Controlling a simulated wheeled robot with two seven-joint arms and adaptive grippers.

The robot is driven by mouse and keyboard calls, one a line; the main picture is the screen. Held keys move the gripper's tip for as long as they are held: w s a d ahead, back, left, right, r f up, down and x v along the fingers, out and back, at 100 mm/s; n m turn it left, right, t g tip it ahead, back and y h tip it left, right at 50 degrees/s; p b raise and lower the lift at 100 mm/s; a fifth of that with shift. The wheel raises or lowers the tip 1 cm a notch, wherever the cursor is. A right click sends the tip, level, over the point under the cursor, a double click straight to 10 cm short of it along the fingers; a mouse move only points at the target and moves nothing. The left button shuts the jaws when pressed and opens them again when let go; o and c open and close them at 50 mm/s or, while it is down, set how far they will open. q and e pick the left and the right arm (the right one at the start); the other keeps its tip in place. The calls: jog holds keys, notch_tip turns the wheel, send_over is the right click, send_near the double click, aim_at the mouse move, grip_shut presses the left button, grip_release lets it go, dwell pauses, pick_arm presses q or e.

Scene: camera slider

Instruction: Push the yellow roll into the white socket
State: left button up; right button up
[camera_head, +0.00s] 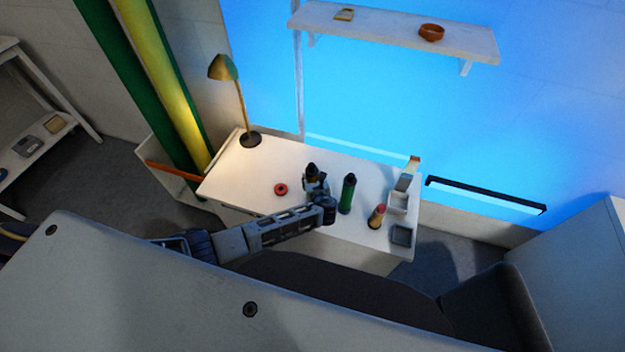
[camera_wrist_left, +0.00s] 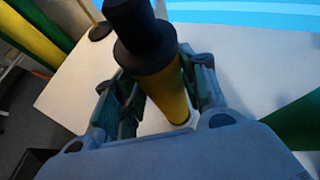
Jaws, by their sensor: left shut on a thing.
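A tall yellow roll (camera_head: 147,60) leans beside a tall green roll (camera_head: 117,70) at the left of the head view; both show at the left wrist view's upper left. A white holder (camera_head: 147,143) stands at their foot; whether it is the socket I cannot tell. My left gripper (camera_head: 317,186) is at the desk, shut around a yellow cylinder with a black cap (camera_wrist_left: 165,88), fingers on either side. The cylinder looks nearly upright; whether its base touches the desk is unclear. My right gripper is not in view.
On the white desk (camera_head: 262,171) are a lamp (camera_head: 240,100), a red ring (camera_head: 280,189), a green black-capped cylinder (camera_head: 347,194), a pink-topped bottle (camera_head: 377,216) and grey-white boxes (camera_head: 398,202). An orange bar (camera_head: 172,172) crosses the holder. A shelf (camera_head: 390,32) hangs above.

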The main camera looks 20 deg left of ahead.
pick_arm(q)
jog(key=shift+s+f, duration=0.2)
dwell(0.4)
jog(key=o, duration=1.4)
jog(key=shift+w, duration=0.1)
jog(key=shift+r, duration=0.1)
jog(key=shift+r+p, duration=0.15)
jog(key=shift+p, duration=0.25)
jog(key=shift+p+v, duration=1.2)
jog(key=shift+v, duration=0.3)
jog(key=shift+p+v, duration=0.5)
jog(key=shift+v, duration=0.9)
